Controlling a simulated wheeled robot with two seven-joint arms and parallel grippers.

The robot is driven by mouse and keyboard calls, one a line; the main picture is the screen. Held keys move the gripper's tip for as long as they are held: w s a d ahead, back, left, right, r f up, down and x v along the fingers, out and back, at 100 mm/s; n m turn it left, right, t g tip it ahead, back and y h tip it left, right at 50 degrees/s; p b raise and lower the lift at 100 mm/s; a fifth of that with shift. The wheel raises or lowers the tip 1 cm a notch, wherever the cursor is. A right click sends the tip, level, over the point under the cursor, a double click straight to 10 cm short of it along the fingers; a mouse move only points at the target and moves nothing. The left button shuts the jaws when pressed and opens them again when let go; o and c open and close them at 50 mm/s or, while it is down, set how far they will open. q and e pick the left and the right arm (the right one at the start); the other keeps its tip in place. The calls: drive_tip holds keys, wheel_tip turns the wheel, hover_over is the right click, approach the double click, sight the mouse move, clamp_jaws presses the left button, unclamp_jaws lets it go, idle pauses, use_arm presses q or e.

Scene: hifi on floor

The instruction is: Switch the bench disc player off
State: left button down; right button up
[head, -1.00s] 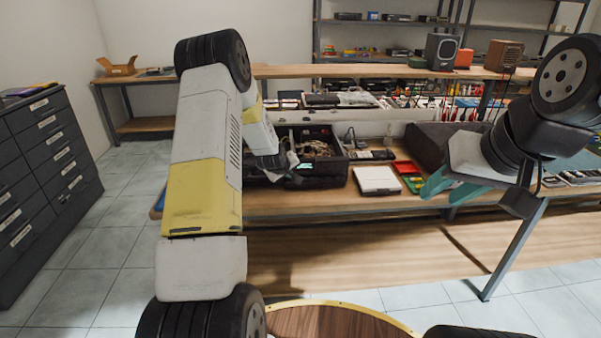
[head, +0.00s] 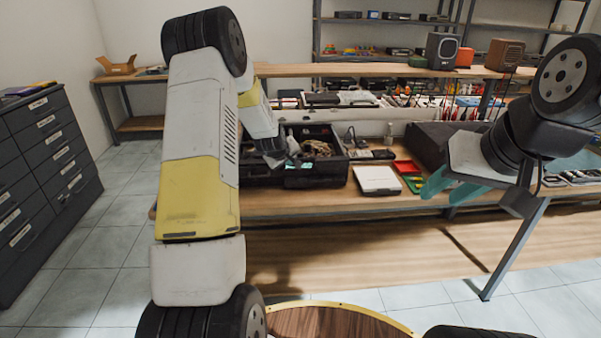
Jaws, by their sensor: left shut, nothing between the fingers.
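I cannot tell for certain which thing is the bench disc player. My right gripper (head: 444,190), with teal fingers, is open and empty over the bench, right of the white device.
Red and green trays (head: 408,172) lie between the white device and my right gripper. A dark case (head: 430,140) stands behind that gripper. A speaker (head: 441,50) stands on the upper shelf. A drawer cabinet (head: 45,165) is at left.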

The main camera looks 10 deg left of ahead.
clamp_jaws()
idle(1.8)
